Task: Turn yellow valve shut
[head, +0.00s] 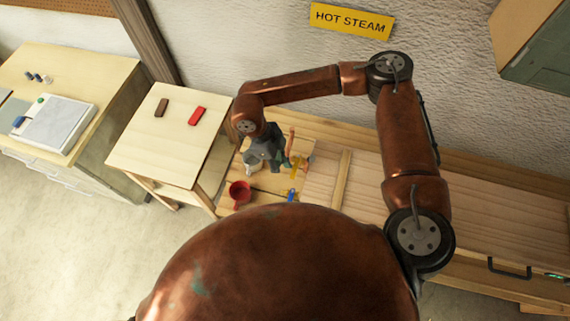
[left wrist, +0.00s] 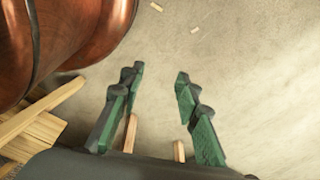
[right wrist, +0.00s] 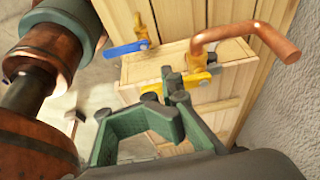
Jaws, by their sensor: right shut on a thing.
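The yellow valve (right wrist: 195,79) sits on a wooden board in the right wrist view, below a bent copper pipe (right wrist: 240,32). It also shows in the head view (head: 301,169), just right of my right gripper (head: 280,160). In the right wrist view my right gripper (right wrist: 173,88) has its green fingertips closed at the yellow handle; the fingers hide part of it. A valve with a blue handle (right wrist: 127,49) sits to the left of it. My left gripper (left wrist: 160,75) is open and empty above the floor in the left wrist view; it is not seen in the head view.
A red mug (head: 240,191) stands left of the valves. A small wooden table (head: 160,135) holds a red block (head: 197,116) and a brown block (head: 161,107). A yellow HOT STEAM sign (head: 352,19) hangs on the wall behind. The floor at left is clear.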

